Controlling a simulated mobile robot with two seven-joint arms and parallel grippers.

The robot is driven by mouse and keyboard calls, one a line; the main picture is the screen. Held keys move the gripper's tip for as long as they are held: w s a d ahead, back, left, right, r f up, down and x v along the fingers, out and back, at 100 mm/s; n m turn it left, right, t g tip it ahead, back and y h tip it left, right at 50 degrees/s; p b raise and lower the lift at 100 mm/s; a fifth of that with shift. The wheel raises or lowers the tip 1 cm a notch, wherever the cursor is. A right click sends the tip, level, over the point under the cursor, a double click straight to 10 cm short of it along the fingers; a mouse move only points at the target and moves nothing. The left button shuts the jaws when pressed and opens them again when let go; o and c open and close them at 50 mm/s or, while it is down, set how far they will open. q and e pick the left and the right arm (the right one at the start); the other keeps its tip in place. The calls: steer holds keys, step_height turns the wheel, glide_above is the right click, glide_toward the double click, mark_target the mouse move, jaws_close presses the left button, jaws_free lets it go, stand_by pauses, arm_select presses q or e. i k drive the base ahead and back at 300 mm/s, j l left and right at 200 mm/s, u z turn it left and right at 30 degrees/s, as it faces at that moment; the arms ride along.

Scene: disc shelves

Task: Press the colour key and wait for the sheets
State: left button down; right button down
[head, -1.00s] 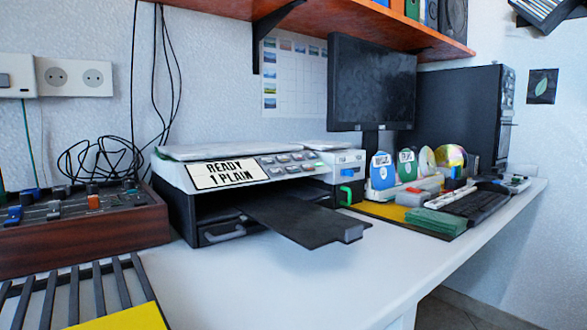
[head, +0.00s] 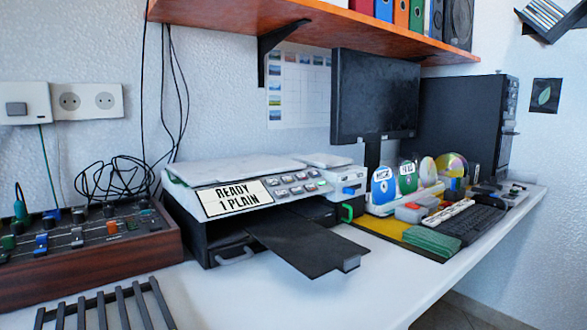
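The printer (head: 215,240) stands on the white desk against the wall. Its display (head: 237,198) reads "READY 1 PLAIN". I cannot tell from this view which one is the colour key. The dark output tray (head: 312,246) sticks out at the front, and no sheet shows on it. Neither of my grippers is in view.
A wooden-sided mixer (head: 95,257) stands left of the printer, with a slatted dark rack (head: 105,308) in front. Right are a monitor (head: 375,95), discs in a stand (head: 383,187), a green cloth-like stack (head: 432,241) and a keyboard (head: 473,223). An orange shelf (head: 330,28) hangs above.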

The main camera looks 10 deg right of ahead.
mark_target(295, 191)
steer(key=i+l+u, duration=0.45)
steer(key=l+u, duration=0.25)
steer(key=i+l+u, duration=0.1)
steer(key=l+u, duration=0.2)
